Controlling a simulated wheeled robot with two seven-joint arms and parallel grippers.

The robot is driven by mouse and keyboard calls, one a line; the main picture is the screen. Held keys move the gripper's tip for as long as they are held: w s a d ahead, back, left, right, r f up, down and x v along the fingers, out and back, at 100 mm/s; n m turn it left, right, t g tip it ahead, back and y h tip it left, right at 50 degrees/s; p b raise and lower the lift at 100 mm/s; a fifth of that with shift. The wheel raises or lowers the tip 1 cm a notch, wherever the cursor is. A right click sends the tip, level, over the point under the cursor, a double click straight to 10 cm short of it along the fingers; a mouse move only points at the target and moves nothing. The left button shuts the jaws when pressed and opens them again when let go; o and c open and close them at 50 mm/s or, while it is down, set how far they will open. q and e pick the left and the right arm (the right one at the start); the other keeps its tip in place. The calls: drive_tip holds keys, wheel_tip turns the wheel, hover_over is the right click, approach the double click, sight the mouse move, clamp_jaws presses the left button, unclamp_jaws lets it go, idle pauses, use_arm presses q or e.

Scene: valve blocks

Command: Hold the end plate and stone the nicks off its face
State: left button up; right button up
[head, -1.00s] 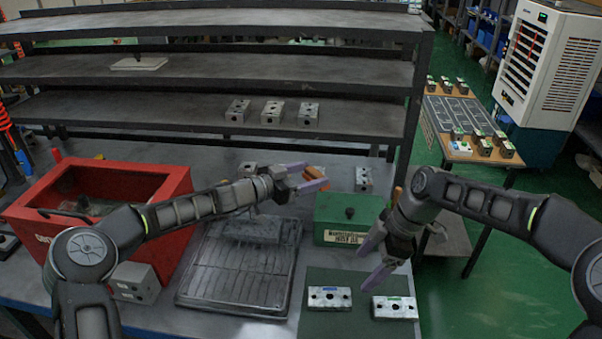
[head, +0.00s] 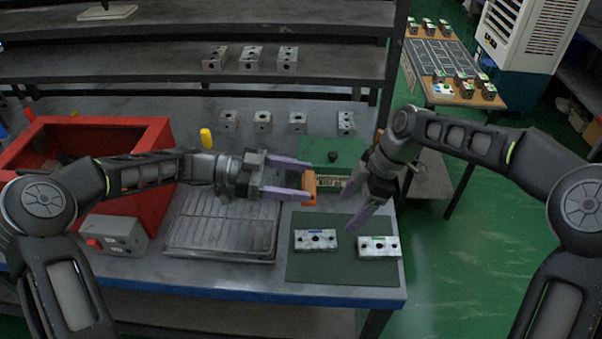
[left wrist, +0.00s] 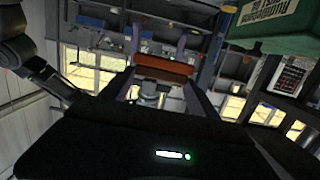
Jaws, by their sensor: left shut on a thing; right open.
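Two silver metal plates with holes lie flat, apart, on a dark green mat (head: 340,272). The left plate (head: 316,240) has a blue mark and the right plate (head: 379,247) a green one; I cannot make out nicks. My left gripper (head: 308,180) is shut on an orange-brown stone (head: 310,188), held above the bench behind the left plate. The stone (left wrist: 163,67) spans the two fingers in the left wrist view. My right gripper (head: 347,211) is open and empty, above the mat, just behind and between the plates, touching neither as far as I can see.
A green lidded box (head: 318,150) stands behind the grippers. A ribbed dark tray (head: 225,235) lies left of the mat, with a red bin (head: 155,145) and a grey box with a red button (head: 117,234) beyond. Several metal blocks (head: 262,121) line the bench's back.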

sight(326, 238)
drive_tip(key=x, duration=1.2)
drive_tip(key=shift+c, duration=0.4)
clamp_jaws()
idle(0.6)
